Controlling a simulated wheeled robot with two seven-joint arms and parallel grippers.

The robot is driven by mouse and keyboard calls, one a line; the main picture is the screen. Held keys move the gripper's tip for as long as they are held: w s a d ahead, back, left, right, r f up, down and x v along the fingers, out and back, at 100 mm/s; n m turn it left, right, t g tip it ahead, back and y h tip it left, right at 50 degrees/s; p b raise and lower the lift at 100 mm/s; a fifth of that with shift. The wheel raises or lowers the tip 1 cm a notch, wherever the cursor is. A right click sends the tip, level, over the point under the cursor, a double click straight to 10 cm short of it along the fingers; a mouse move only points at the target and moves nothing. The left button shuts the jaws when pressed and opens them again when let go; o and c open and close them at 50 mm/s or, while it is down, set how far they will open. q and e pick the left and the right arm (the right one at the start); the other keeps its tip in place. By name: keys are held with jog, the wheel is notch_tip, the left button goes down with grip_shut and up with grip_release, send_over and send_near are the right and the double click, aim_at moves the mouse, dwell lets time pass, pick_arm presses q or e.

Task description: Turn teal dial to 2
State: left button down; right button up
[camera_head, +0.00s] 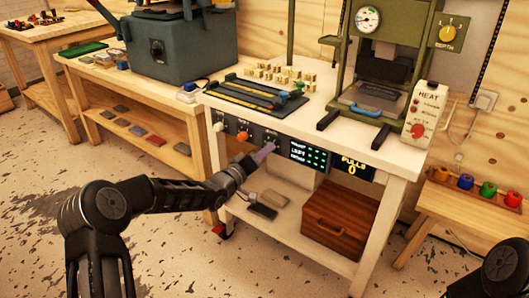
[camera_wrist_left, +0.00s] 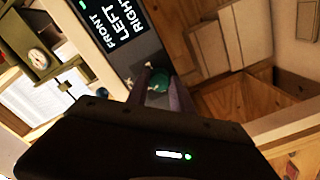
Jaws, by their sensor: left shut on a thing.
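The teal dial (camera_wrist_left: 160,80) shows between my two fingers in the left wrist view, on the dark panel on the front of the white bench. My left gripper (camera_wrist_left: 158,92) is shut on it, one finger on each side. In the head view my left gripper (camera_head: 264,152) reaches the panel just left of the display, and its fingers mostly hide the dial there. The dial's pointer and number marks are too small or covered to read. My right gripper is out of view.
An orange knob (camera_head: 243,135) and a white knob (camera_head: 218,126) sit left on the same panel. A lit display (camera_head: 308,154) and a "PULLS 0" readout (camera_head: 353,166) are to the right. A green press (camera_head: 375,70) stands above; a wooden box (camera_head: 340,220) is on the shelf below.

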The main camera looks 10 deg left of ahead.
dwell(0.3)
pick_arm(q)
jog(key=c, duration=1.1)
grip_release()
jog(key=p+v, duration=0.1)
jog(key=v, duration=0.7)
jog(key=shift+w, duration=0.1)
